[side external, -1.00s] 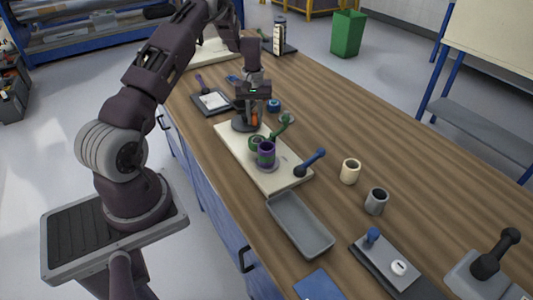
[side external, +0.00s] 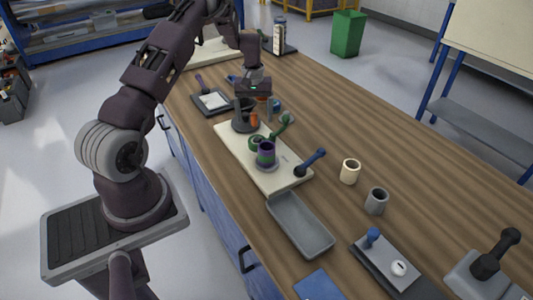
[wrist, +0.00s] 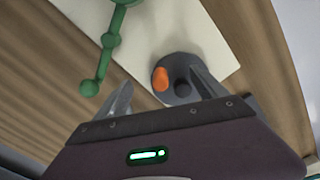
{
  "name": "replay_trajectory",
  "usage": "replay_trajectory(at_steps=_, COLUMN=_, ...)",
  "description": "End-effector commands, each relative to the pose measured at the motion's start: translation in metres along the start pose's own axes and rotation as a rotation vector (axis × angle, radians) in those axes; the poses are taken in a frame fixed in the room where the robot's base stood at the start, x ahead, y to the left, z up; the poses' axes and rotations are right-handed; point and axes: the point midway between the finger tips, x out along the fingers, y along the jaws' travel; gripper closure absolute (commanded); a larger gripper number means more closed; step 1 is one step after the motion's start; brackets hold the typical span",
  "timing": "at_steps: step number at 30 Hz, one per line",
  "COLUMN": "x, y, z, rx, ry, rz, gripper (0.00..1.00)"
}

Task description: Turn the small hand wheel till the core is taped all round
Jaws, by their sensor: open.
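A purple upright cylinder (side external: 266,149) with a green band stands on the cream board (side external: 233,142); it looks like the core, and its far side is hidden. Beside it is a small green wheel (side external: 255,141). A green crank (side external: 283,122) rises behind them; green bars and knobs also show in the wrist view (wrist: 109,41). Which green part is the hand wheel I cannot tell for sure. My gripper (side external: 254,99) is open and empty above the board's far end, apart from the green parts. In the wrist view its fingers (wrist: 163,92) are spread.
A dark round stand (side external: 240,126) with an orange piece (wrist: 160,79) is close below my gripper. A grey tray (side external: 300,224) lies in front.

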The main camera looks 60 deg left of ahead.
Motion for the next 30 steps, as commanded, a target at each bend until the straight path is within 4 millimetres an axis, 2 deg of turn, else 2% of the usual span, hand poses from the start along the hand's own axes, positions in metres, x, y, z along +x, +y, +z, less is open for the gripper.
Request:
replay_trajectory(at_steps=15, x=-0.054, y=0.000, z=0.000, rx=0.000, ry=0.002, rz=0.001, gripper=0.18)
replay_trajectory(at_steps=26, x=-0.060, y=0.000, z=0.000, rx=0.001, ry=0.001, rz=0.000, gripper=0.18)
replay_trajectory(at_steps=28, x=-0.070, y=0.005, z=0.005, rx=0.014, ry=0.008, rz=0.009, gripper=0.18)
replay_trajectory(at_steps=29, x=-0.080, y=0.010, z=0.010, rx=0.029, ry=0.015, rz=0.016, gripper=0.18)
replay_trajectory(at_steps=30, x=-0.100, y=0.018, z=0.021, rx=0.059, ry=0.029, rz=0.032, gripper=0.18)
